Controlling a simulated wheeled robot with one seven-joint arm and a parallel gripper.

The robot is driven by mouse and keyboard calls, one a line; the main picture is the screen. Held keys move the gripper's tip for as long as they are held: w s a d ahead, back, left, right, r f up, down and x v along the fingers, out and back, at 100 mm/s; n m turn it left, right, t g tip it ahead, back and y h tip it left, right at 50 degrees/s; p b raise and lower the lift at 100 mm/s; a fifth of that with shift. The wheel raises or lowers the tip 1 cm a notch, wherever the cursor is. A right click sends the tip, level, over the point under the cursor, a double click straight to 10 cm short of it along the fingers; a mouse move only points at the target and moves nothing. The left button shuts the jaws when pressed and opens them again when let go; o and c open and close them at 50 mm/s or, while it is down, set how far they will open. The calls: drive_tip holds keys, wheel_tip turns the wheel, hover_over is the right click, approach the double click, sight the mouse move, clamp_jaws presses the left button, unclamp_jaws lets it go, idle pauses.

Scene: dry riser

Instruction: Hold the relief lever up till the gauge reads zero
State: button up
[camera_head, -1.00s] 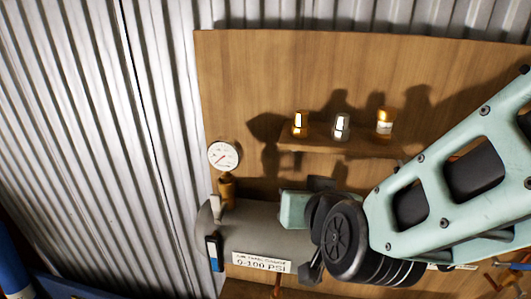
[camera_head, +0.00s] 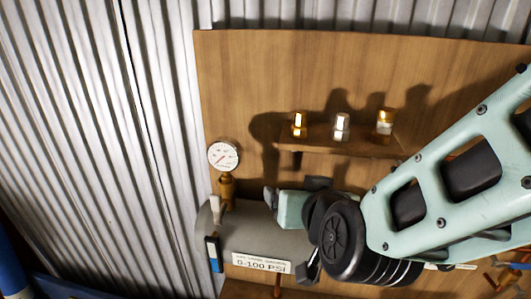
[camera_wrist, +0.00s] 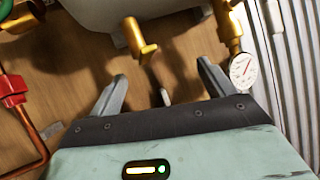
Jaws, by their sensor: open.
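The round white gauge (camera_head: 223,155) stands on a brass stem at the left end of the grey tank (camera_head: 250,222). Its red needle is too small to read exactly. My gripper is open and empty over the tank, right of the gauge; in the wrist view its two fingers are apart (camera_wrist: 160,85). A brass fitting (camera_wrist: 138,38) sticks out from the tank in front of the fingers. A thin grey piece, possibly the relief lever (camera_wrist: 165,97), shows between the fingers, apart from both. In the head view my gripper hides this fitting. The gauge also shows in the wrist view (camera_wrist: 243,70).
A pale upright tab (camera_head: 215,208) stands beside the gauge stem. A red valve body (camera_wrist: 12,88) with copper pipe is at the wrist view's left. Corrugated wall lies left.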

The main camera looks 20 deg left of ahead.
drive_tip(key=shift+s, duration=0.1)
drive_tip(key=s+d, duration=0.2)
drive_tip(key=s, duration=0.5)
drive_tip(key=shift+s, duration=0.25)
drive_tip(key=s+d+f+n+g+h+b, duration=0.15)
drive_tip(key=d+f+g+b, duration=0.25)
drive_tip(key=d+f+b, duration=0.45)
drive_tip(key=s+d+f+n+g+h+b, duration=0.15)
drive_tip(key=s+d+f+g+b, duration=0.35)
drive_tip(key=f+b, duration=0.55)
drive_tip(key=s+d+f+h+b, duration=0.1)
drive_tip(key=d+f+h, duration=0.1)
drive_tip(key=d, duration=0.3)
drive_tip(key=d+f+g+h+b, duration=0.1)
drive_tip(key=d+f, duration=0.2)
drive_tip(key=d, duration=0.2)
drive_tip(key=shift+s+d+f+h, duration=0.2)
drive_tip(key=shift+s+h, duration=0.15)
drive_tip(key=shift+h, duration=0.05)
